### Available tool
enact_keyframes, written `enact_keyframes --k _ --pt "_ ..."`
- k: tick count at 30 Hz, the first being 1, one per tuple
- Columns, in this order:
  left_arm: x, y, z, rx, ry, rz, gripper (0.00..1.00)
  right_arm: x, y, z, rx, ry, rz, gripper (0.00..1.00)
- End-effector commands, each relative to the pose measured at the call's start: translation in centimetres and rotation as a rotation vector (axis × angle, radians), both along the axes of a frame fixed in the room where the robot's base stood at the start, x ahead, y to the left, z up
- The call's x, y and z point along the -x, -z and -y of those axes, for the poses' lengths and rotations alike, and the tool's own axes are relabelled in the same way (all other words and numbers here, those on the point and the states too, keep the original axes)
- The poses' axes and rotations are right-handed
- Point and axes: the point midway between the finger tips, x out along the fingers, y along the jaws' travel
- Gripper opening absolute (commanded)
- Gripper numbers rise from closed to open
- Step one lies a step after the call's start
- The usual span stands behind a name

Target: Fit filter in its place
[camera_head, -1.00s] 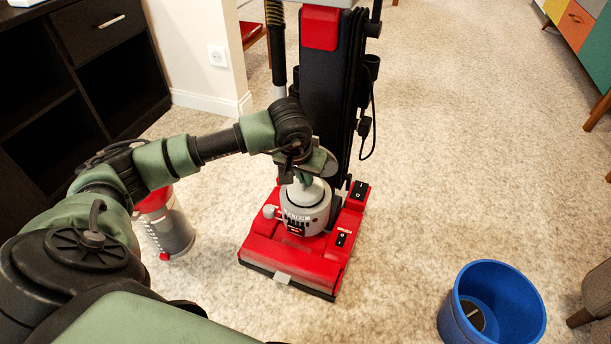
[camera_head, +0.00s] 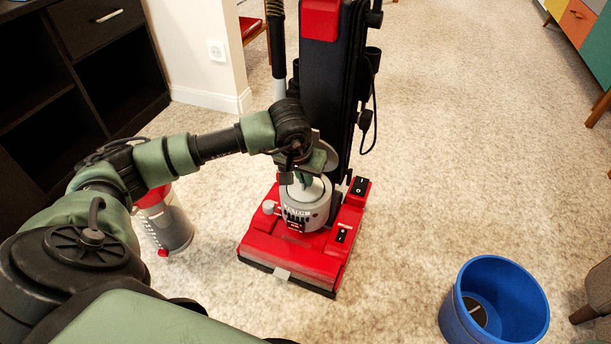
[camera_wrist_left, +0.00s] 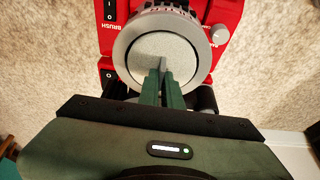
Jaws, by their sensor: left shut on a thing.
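The filter is a pale grey round disc (camera_wrist_left: 148,58) with a small upright tab, seen in the left wrist view. It sits inside the rim of the round grey filter housing (camera_wrist_left: 122,52), which also shows in the head view (camera_head: 305,214) on the red base of the upright vacuum (camera_head: 290,255). My left gripper (camera_wrist_left: 168,82) is above the housing, its green fingers shut on the filter's tab. In the head view my left gripper (camera_head: 303,180) partly covers the filter. Whether the filter is fully seated cannot be told. My right gripper is out of view.
A clear dust canister with a red top (camera_head: 172,228) stands on the carpet behind my left arm. A blue bin (camera_head: 490,318) with a dark round thing inside stands at lower right. A black shelf unit (camera_head: 90,90) is at left.

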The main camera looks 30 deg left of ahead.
Motion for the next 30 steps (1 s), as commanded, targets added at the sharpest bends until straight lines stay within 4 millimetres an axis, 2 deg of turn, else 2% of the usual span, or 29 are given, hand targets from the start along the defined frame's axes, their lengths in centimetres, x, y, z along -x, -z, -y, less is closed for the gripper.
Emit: enact_keyframes --k 5,9,20,22,24,30 --pt "0.0 0.0 0.0 0.0 0.0 0.001 0.0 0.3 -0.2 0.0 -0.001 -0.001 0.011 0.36" --pt "0.0 0.0 0.0 0.0 0.0 0.001 0.31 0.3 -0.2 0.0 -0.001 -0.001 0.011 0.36" --pt "0.0 0.0 0.0 0.0 0.0 0.0 0.31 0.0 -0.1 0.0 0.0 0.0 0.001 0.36" --pt "0.2 -1.1 0.0 -0.001 0.001 0.002 0.31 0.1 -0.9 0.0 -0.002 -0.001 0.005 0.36" --pt "0.5 -2.4 0.1 -0.001 0.001 0.003 0.31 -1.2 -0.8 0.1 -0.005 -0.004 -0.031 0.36" --pt "1.7 -5.7 0.3 -0.001 0.001 0.002 0.31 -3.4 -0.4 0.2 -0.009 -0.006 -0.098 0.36"
